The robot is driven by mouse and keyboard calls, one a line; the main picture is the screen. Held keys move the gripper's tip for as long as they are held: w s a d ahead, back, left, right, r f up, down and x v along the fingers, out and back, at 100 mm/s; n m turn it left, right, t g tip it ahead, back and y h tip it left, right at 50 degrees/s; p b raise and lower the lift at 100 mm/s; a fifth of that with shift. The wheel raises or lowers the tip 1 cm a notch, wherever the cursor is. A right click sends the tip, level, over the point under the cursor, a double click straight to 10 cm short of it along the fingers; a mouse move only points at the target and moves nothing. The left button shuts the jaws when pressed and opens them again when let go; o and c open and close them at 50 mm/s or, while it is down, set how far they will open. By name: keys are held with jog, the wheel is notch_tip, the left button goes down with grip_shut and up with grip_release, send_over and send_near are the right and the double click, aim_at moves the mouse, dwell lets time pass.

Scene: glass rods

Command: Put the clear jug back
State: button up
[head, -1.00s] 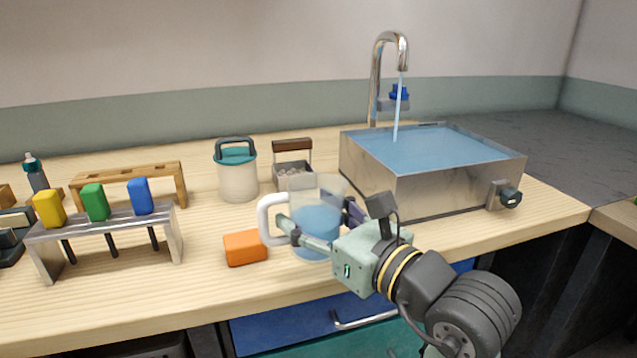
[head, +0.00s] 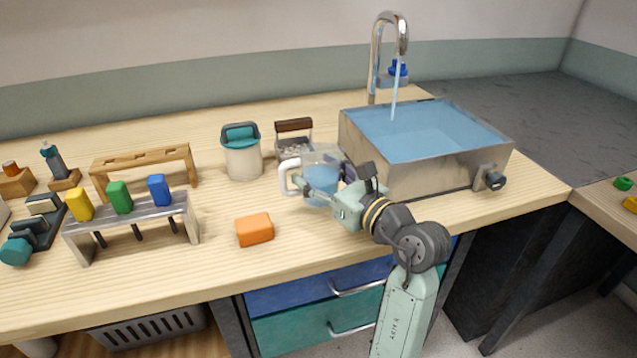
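The clear jug (head: 322,178) is see-through with a white handle on its left side and blue liquid low inside. It is upright over the counter, in front of the basin's left side, right of the orange block. My gripper (head: 325,188) reaches it from the front right, with its fingers around the jug's body and shut on it. The near finger crosses the front of the jug; the other is mostly hidden. I cannot tell whether the jug's base touches the counter.
The metal basin (head: 425,165) holds blue water, and the tap (head: 378,60) runs into it. A teal-lidded canister (head: 242,158) and a small grey caddy (head: 294,145) stand behind the jug. An orange block (head: 254,230) lies front left.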

aim_at(319, 188)
jog(key=shift+w+f+p, duration=0.15)
jog(key=shift+f+p, duration=0.15)
jog(key=shift+f, duration=1.45)
jog(key=shift+f, duration=0.2)
jog(key=o, duration=1.3)
jog(key=shift+r, duration=0.1)
jog(key=shift+d+r, duration=0.1)
jog(key=shift+r, duration=0.05)
jog(key=b+v, duration=0.3)
jog(key=v, duration=0.9)
